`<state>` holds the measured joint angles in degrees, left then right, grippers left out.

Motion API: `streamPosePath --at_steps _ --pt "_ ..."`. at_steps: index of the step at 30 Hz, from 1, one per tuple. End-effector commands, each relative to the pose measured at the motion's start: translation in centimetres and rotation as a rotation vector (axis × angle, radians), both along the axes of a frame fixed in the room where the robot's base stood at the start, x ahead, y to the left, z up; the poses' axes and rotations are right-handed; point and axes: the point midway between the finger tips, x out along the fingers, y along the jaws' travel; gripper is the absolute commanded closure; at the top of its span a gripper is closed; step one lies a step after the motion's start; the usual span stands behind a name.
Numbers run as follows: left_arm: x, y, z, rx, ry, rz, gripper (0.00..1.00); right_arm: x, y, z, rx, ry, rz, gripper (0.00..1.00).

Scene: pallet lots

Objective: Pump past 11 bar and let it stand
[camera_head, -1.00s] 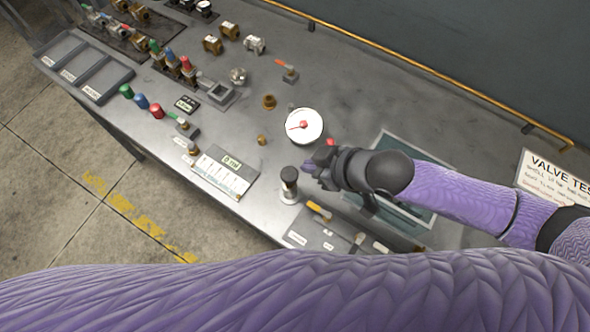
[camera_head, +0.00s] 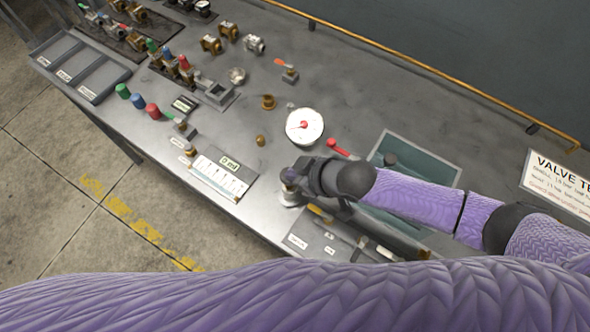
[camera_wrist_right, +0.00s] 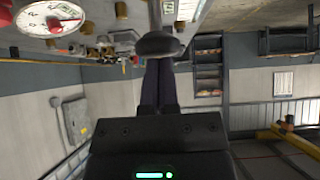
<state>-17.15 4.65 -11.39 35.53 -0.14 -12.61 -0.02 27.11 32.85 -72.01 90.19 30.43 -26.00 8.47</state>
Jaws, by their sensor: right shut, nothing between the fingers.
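The pressure gauge (camera_head: 304,126) is a round white dial with a red hub and needle on the grey bench; its reading is too small to tell. It also shows at the upper left of the right wrist view (camera_wrist_right: 40,15). The hand pump's silver base (camera_head: 290,198) stands near the bench's front edge. My right gripper (camera_head: 291,180) is over it, hiding its black knob in the head view. In the right wrist view the black knob (camera_wrist_right: 158,46) is right at the tips of my shut, empty fingers; contact is unclear. My left gripper is out of view.
A red-handled lever (camera_head: 338,147) lies behind my right wrist, by a teal mat (camera_head: 440,172). A printed card (camera_head: 222,176) lies left of the pump. Valves and coloured caps (camera_head: 152,110) fill the left side. A sign (camera_head: 555,185) stands at the right.

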Motion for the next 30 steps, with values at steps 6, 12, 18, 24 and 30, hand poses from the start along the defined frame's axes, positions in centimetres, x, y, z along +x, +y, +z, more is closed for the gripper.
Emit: streamPosePath --at_steps 6,12,18,24,30 --pt "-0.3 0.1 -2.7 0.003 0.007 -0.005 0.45 -0.1 0.0 -3.6 0.000 0.003 0.000 1.00" --pt "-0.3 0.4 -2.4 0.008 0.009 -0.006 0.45 -0.2 -0.1 -3.4 -0.004 0.006 0.000 1.00" --pt "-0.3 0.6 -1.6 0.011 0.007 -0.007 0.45 -0.3 -0.1 -2.7 -0.006 0.008 0.000 1.00" --pt "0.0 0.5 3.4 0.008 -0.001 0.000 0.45 -0.2 0.1 2.4 0.002 -0.001 -0.006 1.00" --pt "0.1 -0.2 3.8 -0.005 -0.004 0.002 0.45 -2.4 -2.9 4.9 0.001 -0.002 -0.006 1.00"
